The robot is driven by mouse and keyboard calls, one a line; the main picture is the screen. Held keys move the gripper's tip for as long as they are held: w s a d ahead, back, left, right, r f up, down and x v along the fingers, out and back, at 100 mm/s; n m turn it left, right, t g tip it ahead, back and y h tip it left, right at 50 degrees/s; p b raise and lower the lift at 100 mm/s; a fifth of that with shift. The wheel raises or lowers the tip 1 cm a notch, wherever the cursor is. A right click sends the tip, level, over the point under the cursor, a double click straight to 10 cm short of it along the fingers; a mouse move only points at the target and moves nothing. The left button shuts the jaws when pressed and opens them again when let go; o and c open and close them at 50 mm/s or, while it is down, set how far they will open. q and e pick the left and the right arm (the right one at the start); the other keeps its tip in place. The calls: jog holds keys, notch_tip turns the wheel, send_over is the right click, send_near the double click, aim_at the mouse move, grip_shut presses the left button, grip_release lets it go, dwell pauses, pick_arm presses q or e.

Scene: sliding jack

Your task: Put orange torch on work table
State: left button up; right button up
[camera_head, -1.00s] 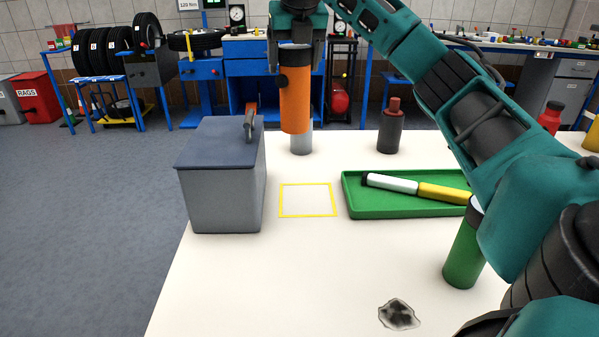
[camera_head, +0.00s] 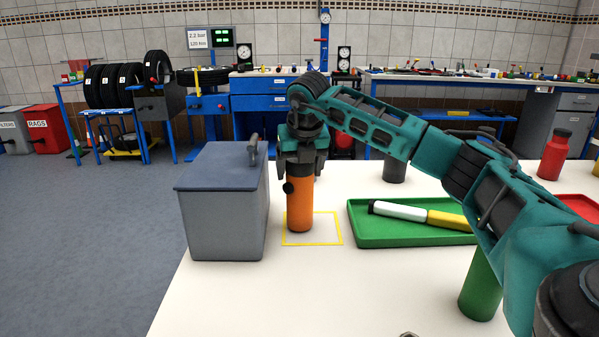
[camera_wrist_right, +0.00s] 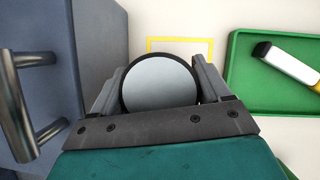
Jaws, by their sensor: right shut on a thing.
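The orange torch (camera_head: 300,205) is upright in the head view, its top between the fingers of my right gripper (camera_head: 303,165). The gripper is shut on it from above. In the right wrist view the torch's round grey end (camera_wrist_right: 160,84) fills the space between the fingers. The torch's lower end is at the left part of the yellow square outline on the white work table (camera_head: 240,300); I cannot tell for certain whether it touches the surface. My left gripper is not in view.
A grey box (camera_head: 225,220) with a handled lid stands just left of the torch. Right of the outline is a green tray (camera_head: 400,236) holding a white-and-yellow torch (camera_head: 410,212).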

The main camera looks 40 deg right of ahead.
jog(key=shift+f, duration=0.25)
jog(key=o, duration=1.5)
jog(key=shift+f, duration=0.1)
jog(key=shift+o, duration=0.2)
jog(key=shift+s+a+r, duration=0.1)
jog(key=shift+r, duration=0.4)
jog(key=p+v, duration=0.2)
jog(key=v, duration=0.9)
jog(key=shift+s+r, duration=0.1)
jog(key=shift+r, duration=0.15)
